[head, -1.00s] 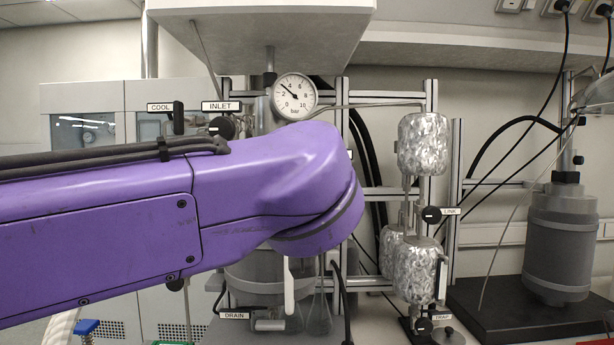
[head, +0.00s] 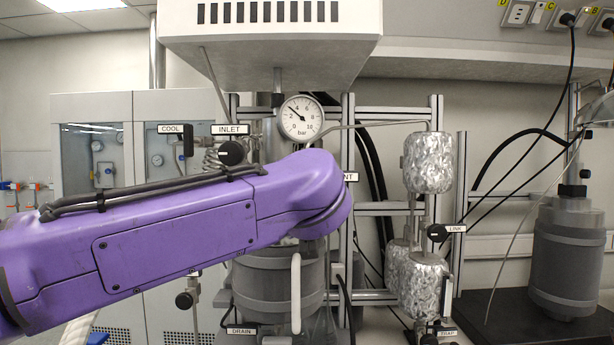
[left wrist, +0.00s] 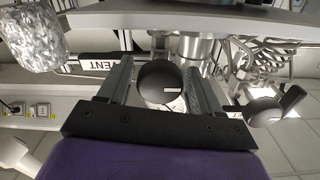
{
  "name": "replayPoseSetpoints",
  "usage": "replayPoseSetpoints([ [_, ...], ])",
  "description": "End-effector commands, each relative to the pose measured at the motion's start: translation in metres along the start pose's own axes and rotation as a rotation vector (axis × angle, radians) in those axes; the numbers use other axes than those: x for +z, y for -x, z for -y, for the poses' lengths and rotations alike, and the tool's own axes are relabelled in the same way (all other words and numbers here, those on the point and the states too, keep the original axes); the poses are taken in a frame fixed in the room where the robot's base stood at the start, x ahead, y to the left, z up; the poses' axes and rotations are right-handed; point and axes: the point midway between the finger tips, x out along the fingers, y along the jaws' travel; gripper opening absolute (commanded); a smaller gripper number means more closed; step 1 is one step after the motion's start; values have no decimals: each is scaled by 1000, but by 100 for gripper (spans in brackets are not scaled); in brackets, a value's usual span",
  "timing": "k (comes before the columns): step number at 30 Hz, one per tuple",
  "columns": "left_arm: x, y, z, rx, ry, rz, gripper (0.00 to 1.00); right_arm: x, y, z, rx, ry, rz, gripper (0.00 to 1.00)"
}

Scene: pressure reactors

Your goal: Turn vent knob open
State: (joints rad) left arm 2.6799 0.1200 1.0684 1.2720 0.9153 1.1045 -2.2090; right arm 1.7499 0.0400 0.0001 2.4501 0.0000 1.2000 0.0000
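The vent knob (left wrist: 160,83) is round and black with a small white mark on its face, in the middle of the left wrist view. The VENT label (left wrist: 100,63) appears upside down to its left, partly cut off by a finger. My left gripper (left wrist: 158,70) has its two fingers apart, one on each side of the knob, with narrow gaps seeming to show. In the head view my purple left arm hides the knob and gripper; only the end of the VENT label (head: 350,177) shows beside it. My right gripper is not in view.
The pressure gauge (head: 301,118) reads somewhat below 4 bar. The black INLET knob (head: 231,153) stands just above my arm. Foil-wrapped vessels (head: 428,162) and the LINK knob (head: 437,233) are to the right. Coiled tubing (left wrist: 275,58) is near the gripper in the wrist view.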

Motion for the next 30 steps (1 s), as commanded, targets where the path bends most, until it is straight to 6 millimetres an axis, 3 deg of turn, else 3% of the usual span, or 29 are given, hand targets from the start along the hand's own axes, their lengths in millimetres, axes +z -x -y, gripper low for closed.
replayPoseSetpoints([
  [1, 0, 0, 0, 0, 0, 0, 46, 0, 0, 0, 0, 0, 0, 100],
  [3, 0, 0, 0, 0, 0, 0, 23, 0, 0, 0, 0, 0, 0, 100],
  [4, 0, 0, 0, 0, 0, 0, 17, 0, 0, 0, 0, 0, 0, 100],
  [17, -1, 0, 1, 0, 76, 2, 17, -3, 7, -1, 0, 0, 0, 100],
  [30, -1, 0, 1, -1, 439, 2, 17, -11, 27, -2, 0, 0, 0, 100],
])
